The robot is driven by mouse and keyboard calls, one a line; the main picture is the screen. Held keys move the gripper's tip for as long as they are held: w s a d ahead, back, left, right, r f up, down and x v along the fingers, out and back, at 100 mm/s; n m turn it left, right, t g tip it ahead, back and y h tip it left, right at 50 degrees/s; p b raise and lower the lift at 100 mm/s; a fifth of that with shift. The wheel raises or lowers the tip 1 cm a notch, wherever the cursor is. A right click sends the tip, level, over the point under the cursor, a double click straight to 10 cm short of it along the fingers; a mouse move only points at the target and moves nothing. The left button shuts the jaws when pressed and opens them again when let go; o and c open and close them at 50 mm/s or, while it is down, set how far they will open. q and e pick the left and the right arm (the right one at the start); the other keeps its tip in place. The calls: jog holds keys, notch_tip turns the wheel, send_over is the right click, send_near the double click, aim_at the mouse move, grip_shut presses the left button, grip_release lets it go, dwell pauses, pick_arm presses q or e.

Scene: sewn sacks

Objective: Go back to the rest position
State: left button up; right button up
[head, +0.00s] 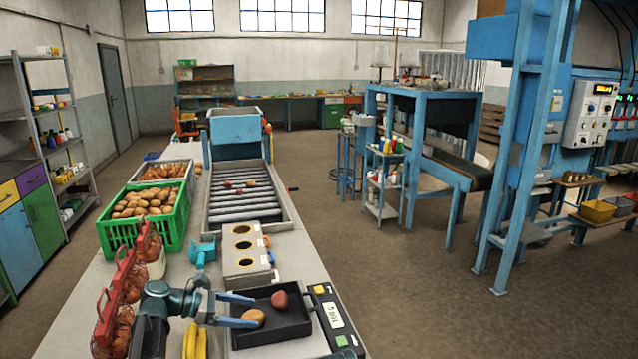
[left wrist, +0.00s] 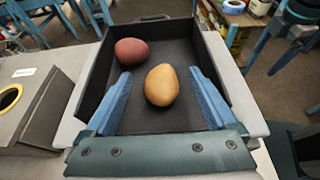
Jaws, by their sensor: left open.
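My left gripper (head: 257,311) reaches in from the left over the black tray (head: 290,333). Its blue fingers are open, one on each side of a yellow-brown potato (head: 254,317). In the left wrist view that potato (left wrist: 161,85) lies on the tray floor, with gaps to both fingers. A reddish potato (head: 280,300) lies in the tray beyond the fingertips, and it also shows in the left wrist view (left wrist: 131,51). A teal arm part, probably my right arm, shows at the top right of the left wrist view; its jaws are unclear.
A scale display (head: 333,316) adjoins the tray's right side. A box with round holes (head: 244,258) stands behind it. A roller conveyor (head: 243,207) runs behind.

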pick_arm(q)
jog(key=shift+r, duration=0.25)
jog(key=shift+f, duration=0.1)
